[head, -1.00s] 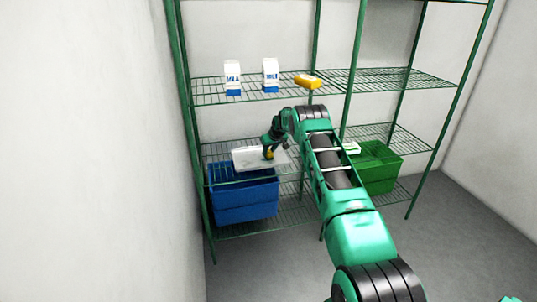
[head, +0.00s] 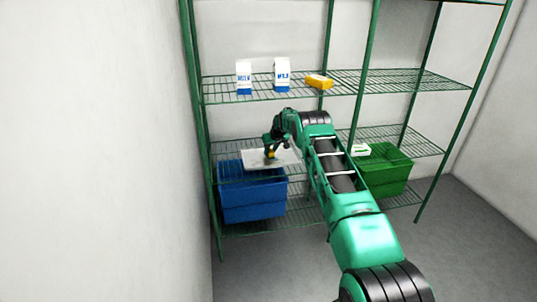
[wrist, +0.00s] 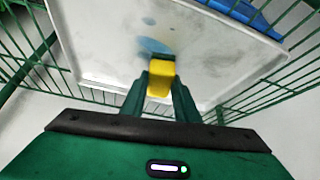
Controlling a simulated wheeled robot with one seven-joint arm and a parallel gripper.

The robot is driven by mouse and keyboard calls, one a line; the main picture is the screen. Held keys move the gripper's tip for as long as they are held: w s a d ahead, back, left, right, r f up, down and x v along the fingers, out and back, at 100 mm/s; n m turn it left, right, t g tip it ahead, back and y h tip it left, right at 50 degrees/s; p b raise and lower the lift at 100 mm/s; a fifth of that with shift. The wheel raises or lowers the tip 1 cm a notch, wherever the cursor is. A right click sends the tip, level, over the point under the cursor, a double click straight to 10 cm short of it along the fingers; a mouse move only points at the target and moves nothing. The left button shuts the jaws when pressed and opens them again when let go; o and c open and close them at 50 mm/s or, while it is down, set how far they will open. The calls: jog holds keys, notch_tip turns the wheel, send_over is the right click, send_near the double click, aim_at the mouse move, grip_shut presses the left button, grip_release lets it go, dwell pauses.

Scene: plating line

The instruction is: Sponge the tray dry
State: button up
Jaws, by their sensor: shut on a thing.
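The white tray (head: 256,160) lies on the middle wire shelf, above the blue bin. In the wrist view the tray (wrist: 110,40) fills the upper picture, with bluish wet-looking spots (wrist: 150,45) and grey smears on its surface. My gripper (head: 270,152) is over the tray. In the wrist view my gripper (wrist: 160,85) is shut on a yellow sponge (wrist: 161,78), held between its fingertips. The sponge is at the tray's surface beside a blue spot; whether it touches cannot be told.
A blue bin (head: 252,203) and a green bin (head: 388,173) stand low on the green rack. Two milk cartons (head: 244,77) (head: 282,75) and a yellow-orange block (head: 319,82) sit on the shelf above. A small white-and-green box (head: 361,150) lies right of my arm.

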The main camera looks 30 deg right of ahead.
jog(key=shift+s+d, duration=0.4)
jog(key=shift+d, duration=0.95)
jog(key=shift+s+d, duration=0.35)
jog(key=shift+d, duration=0.95)
jog(key=shift+s+d, duration=0.4)
jog(key=shift+d, duration=0.95)
